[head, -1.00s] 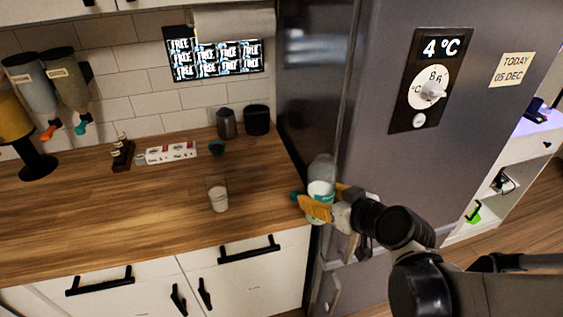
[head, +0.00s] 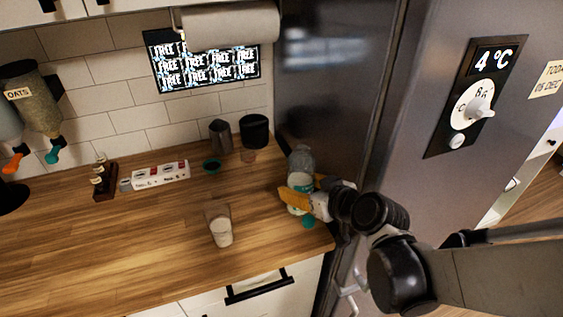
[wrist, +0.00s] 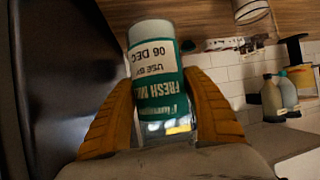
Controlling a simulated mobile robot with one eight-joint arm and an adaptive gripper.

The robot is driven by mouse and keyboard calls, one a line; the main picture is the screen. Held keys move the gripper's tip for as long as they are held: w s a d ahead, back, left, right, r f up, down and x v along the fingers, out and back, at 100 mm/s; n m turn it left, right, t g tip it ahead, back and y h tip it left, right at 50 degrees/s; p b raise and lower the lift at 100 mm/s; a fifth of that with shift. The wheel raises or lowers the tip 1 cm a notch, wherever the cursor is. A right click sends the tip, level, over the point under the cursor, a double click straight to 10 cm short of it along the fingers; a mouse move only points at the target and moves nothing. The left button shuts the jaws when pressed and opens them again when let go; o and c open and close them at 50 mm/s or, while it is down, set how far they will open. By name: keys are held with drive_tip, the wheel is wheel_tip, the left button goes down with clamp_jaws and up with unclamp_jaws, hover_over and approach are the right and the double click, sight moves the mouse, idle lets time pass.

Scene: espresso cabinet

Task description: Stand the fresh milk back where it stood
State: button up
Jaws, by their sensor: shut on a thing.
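The fresh milk (head: 301,160) is a clear bottle with a white and teal label, near the right end of the counter beside the fridge. My gripper (head: 298,198) is shut on it, with orange fingers on either side. In the wrist view the bottle (wrist: 157,75) sits between both fingers, its label reading FRESH MILK and 06 DEC, upside down in that picture. The bottle looks close to upright.
A glass with milk (head: 221,230) stands on the counter to the left. A small teal piece (head: 307,221) lies near the front right corner. The fridge (head: 335,80) stands close on the right. A socket strip (head: 160,176) and dark canisters (head: 254,131) are behind. Front-left counter is clear.

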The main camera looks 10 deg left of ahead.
drive_tip(key=w+a+f+b, duration=0.1)
drive_tip(key=a+f, duration=0.2)
drive_tip(key=w+a+f+b, duration=0.2)
drive_tip(key=a+f, duration=0.1)
drive_tip(key=f, duration=0.1)
drive_tip(key=w+a+f+b, duration=0.1)
drive_tip(key=a+f+b, duration=0.1)
drive_tip(key=a+f, duration=0.1)
drive_tip(key=shift+w+f, duration=0.25)
drive_tip(key=shift+w, duration=0.15)
drive_tip(key=shift+r, duration=0.15)
drive_tip(key=o, duration=1)
drive_tip(key=shift+f+b, duration=0.25)
drive_tip(key=shift+b, duration=0.05)
drive_tip(key=o, duration=0.4)
drive_tip(key=shift+r, duration=0.1)
